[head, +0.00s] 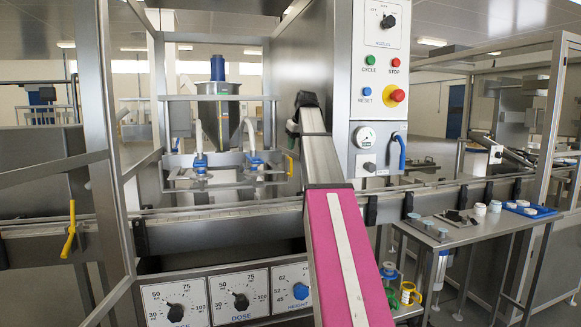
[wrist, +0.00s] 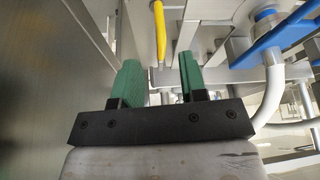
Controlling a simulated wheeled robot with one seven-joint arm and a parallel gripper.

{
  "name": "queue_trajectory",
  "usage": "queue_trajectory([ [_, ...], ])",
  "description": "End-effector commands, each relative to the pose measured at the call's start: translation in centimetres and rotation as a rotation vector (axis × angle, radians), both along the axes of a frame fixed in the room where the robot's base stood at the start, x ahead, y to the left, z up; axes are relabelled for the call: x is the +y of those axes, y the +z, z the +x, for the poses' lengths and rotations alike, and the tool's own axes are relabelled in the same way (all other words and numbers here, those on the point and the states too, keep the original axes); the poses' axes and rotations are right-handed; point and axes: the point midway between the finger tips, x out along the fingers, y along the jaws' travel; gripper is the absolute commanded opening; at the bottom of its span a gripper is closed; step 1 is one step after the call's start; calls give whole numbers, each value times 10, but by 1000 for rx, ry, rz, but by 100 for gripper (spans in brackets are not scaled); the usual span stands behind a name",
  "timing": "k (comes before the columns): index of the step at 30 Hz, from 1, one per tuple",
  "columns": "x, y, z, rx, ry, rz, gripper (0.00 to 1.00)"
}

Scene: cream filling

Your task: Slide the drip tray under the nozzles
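Two nozzles with blue valves, the left one (head: 200,162) and the right one (head: 254,160), hang over the conveyor in the head view. A yellow handle (head: 291,165) shows to their right, beside my arm; it looks like the drip tray's handle, but the tray body cannot be made out clearly. In the wrist view the yellow bar (wrist: 160,30) lies beyond my fingertips, near the line between them, and is not held. My gripper (wrist: 161,72) has two green fingers standing apart with nothing between them. In the head view my gripper (head: 294,125) is mostly hidden by my arm.
A steel hopper (head: 219,110) stands behind the nozzles. The control panel (head: 378,90) is close on the right of my arm. The conveyor (head: 240,212) runs across below. A blue valve and curved pipe (wrist: 272,95) are close on the right in the wrist view.

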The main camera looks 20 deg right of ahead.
Motion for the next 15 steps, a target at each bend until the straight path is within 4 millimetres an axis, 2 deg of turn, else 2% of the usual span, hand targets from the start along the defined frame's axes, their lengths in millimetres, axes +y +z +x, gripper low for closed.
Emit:
queue_trajectory([
  [5, 1, -14, 5, 1, 0, 0, 39],
  [15, 6, -68, 27, 2, 0, 0, 39],
])
